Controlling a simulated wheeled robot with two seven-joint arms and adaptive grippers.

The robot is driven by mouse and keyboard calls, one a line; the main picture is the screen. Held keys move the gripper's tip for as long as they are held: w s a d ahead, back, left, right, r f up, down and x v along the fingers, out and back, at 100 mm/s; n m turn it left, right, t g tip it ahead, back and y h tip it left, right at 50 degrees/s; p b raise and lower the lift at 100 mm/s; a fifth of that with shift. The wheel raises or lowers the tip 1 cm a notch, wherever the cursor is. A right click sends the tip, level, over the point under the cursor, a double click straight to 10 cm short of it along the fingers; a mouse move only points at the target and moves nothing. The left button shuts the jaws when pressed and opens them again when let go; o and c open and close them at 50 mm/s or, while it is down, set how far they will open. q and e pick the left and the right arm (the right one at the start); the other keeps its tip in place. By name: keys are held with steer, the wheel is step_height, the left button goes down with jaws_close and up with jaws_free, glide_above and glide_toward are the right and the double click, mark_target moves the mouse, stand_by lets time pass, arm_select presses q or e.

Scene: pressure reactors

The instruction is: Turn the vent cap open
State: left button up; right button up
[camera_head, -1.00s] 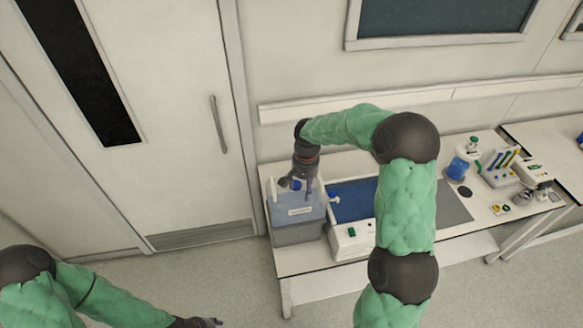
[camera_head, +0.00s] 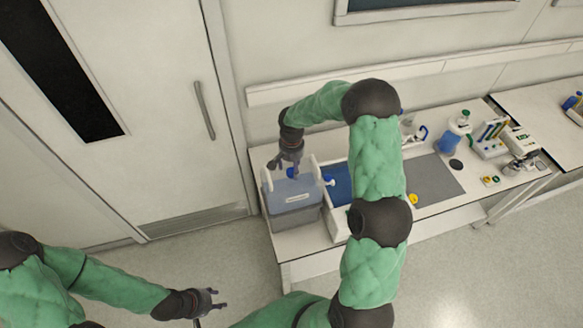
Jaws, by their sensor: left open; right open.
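My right gripper (camera_head: 287,167) is open and points down just above the container's top, beside the blue cap. Its fingers partly cover the top, and I cannot tell whether they touch anything. My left gripper (camera_head: 212,301) is open and empty, low in front of the bench over the floor.
A blue-and-white fitting (camera_head: 328,180) sits right of the container. My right arm partly hides a blue-floored tray (camera_head: 338,184). A grey mat (camera_head: 436,184), a blue-filled bottle (camera_head: 452,138) and a tube rack (camera_head: 490,140) are further right. A closed door is at the left.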

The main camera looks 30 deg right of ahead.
steer(key=shift+s+f, duration=0.15)
steer(key=shift+f, duration=0.85)
steer(key=c, duration=1.2)
steer(key=shift+o, duration=0.2)
